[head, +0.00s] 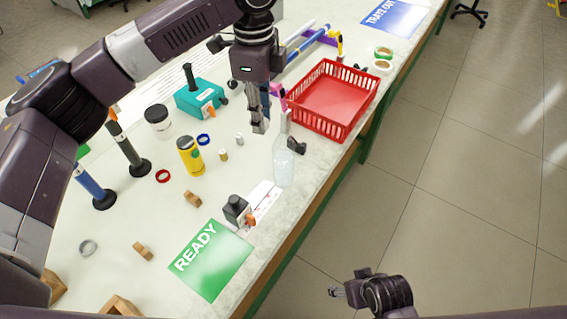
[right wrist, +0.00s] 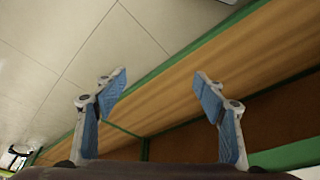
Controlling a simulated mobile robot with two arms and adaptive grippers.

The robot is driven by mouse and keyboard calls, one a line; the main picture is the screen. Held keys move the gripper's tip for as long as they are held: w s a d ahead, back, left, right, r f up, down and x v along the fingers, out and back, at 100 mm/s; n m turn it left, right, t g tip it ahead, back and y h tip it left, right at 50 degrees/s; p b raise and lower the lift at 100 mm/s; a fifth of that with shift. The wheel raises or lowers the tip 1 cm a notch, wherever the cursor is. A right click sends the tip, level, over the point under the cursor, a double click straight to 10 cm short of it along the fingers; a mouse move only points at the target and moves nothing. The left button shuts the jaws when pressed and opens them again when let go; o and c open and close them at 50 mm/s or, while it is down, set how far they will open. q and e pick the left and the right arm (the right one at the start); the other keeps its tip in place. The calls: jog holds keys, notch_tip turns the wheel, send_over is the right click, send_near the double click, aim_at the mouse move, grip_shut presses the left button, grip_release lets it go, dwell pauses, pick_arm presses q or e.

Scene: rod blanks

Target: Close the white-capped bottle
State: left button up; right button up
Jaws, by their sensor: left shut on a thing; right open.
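A clear bottle (head: 284,165) with a narrow neck stands upright near the front edge of the table; I cannot make out a white cap on it. My left gripper (head: 260,128) points down just left of the bottle's neck. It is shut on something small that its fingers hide. A small whitish piece (head: 240,139) stands on the table left of the bottle; I cannot tell if it is a cap. My right gripper (head: 334,292) is away from the table, over the floor. In the right wrist view its fingers (right wrist: 160,95) are wide apart and empty.
A red basket (head: 338,125) stands right of the bottle. A green READY mat (head: 211,262) lies in front.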

aim_at(284, 159)
jog(key=w+a+r+t+y, duration=0.2)
jog(key=w+a+r+t, duration=0.1)
jog(key=w+a+r, duration=0.2)
jog(key=w+a+r+n+t+y, duration=0.1)
jog(key=w+a+r+t+y, duration=0.1)
jog(key=w+a+r+t, duration=0.2)
jog(key=w+a+r+n+t+y, duration=0.1)
jog(key=w+a+r+t, duration=0.3)
jog(key=a+r, duration=0.5)
jog(key=shift+w+r+y, duration=0.2)
jog(key=shift+w+r, duration=0.25)
jog(key=shift+w, duration=0.15)
jog(key=shift+w+r+y, duration=0.2)
jog(key=shift+w+r, duration=0.2)
jog(key=shift+w, duration=0.2)
jog(key=shift+w+d+r+m+t+h, duration=0.2)
jog(key=shift+w+r+m+t+h, duration=0.25)
jog(key=shift+t, duration=0.25)
pick_arm(q)
jog(key=w+d+r+m, duration=0.3)
jog(key=w+d+m, duration=0.1)
jog(key=m, duration=0.3)
jog(key=shift+d+m, duration=0.3)
jog(key=shift+d, duration=0.05)
pick_arm(e)
jog(key=shift+w+d+m+t+h, duration=0.2)
jog(key=shift+d+m+t+h, duration=0.55)
jog(key=shift+h, duration=0.4)
